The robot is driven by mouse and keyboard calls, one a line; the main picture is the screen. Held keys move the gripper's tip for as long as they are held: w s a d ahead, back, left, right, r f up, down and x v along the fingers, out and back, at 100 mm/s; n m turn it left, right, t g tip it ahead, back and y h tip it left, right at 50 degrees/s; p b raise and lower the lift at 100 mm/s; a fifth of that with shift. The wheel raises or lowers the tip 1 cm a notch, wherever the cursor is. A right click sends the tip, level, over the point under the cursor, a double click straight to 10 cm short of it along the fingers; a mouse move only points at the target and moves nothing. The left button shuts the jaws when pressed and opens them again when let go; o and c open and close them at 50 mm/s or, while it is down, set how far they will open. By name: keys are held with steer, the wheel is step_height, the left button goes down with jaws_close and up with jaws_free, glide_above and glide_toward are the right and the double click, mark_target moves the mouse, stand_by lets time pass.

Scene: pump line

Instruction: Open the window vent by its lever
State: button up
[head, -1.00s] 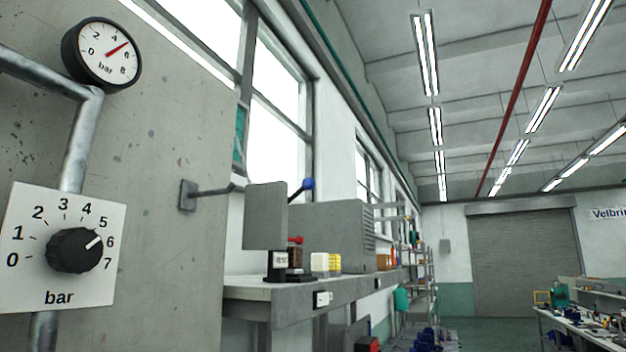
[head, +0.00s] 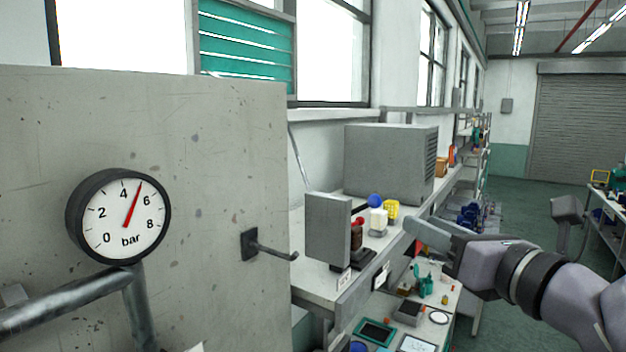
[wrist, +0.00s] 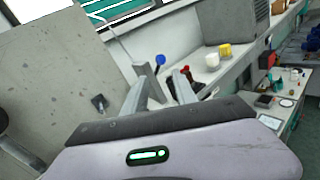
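The window vent (head: 245,48) is a framed set of teal slats at the upper left of the head view, with thin bright lines between slats. Its lower part shows at the top of the wrist view (wrist: 112,8). A thin grey rod (head: 298,158) runs down the wall below it; I cannot tell whether this is its lever. A blue ball knob on a dark stem (head: 375,200) shows by the bench, also in the wrist view (wrist: 160,60). My gripper (head: 432,234) is right of and below the vent, apart from it. In the wrist view its fingers (wrist: 160,90) are spread, with nothing held.
A concrete panel (head: 210,150) with a pressure gauge (head: 118,216) and pipe fills the left. A wall hook (head: 268,248) juts from it. A small grey box (head: 328,230), a large grey cabinet (head: 385,165) and small containers stand on the bench.

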mark_target(379, 202)
steer(key=p+x, duration=0.3)
steer(key=x, duration=1.1)
steer(key=shift+w+a+f, duration=0.1)
steer(key=shift+w, duration=0.3)
steer(key=shift+s, duration=0.1)
jaws_close()
